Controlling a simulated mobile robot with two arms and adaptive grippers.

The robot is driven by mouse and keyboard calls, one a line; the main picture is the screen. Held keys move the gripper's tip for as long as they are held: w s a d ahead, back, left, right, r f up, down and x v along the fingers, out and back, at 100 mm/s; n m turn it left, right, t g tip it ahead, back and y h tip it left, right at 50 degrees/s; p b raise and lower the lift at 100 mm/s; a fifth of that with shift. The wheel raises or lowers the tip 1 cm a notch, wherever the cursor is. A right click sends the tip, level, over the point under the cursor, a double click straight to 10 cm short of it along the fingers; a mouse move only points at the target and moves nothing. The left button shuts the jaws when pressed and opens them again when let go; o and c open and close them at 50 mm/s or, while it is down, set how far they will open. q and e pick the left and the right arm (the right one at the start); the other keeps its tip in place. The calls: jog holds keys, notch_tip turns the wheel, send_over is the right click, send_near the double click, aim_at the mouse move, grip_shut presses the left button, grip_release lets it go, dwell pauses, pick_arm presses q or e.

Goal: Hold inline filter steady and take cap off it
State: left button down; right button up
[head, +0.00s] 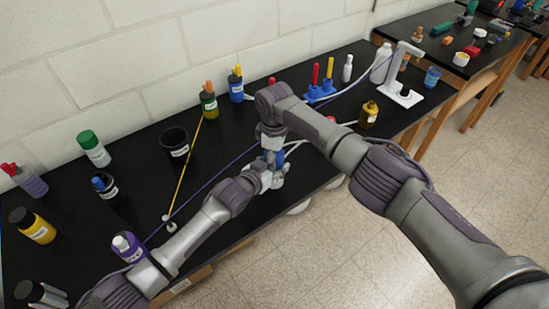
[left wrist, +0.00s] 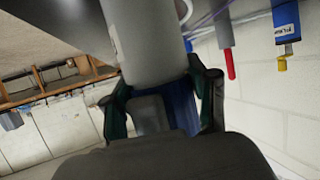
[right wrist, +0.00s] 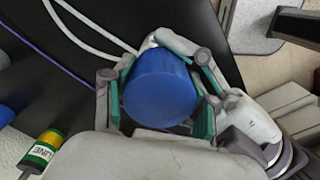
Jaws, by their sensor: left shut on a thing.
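The inline filter has a pale body (head: 277,180) with a blue cap (right wrist: 160,88) on top. The body shows as a grey cylinder (left wrist: 145,42) in the left wrist view, which looks upside down. My left gripper (head: 264,172) is shut on the filter, its fingers (left wrist: 165,100) on either side. My right gripper (right wrist: 160,105) comes down from above, its teal pads on both sides of the blue cap with what look like narrow gaps. The cap seems seated on the body. In the head view, my grippers hide much of the filter.
White tubes (right wrist: 80,30) run by the filter over the black bench (head: 100,235). A yellow rod (head: 184,170) slants left of my grippers. The bench edge is close.

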jog(key=o, duration=0.4)
jog(key=shift+c, duration=0.2)
jog(key=shift+r, duration=2.3)
jog(key=shift+c, duration=0.8)
jog(key=shift+r, duration=0.35)
jog(key=shift+c, duration=0.5)
notch_tip(320, 180, up, 2)
jog(key=m, duration=0.2)
jog(key=shift+r+m, duration=0.2)
jog(key=shift+m, duration=0.2)
jog(key=shift+f, duration=3.85)
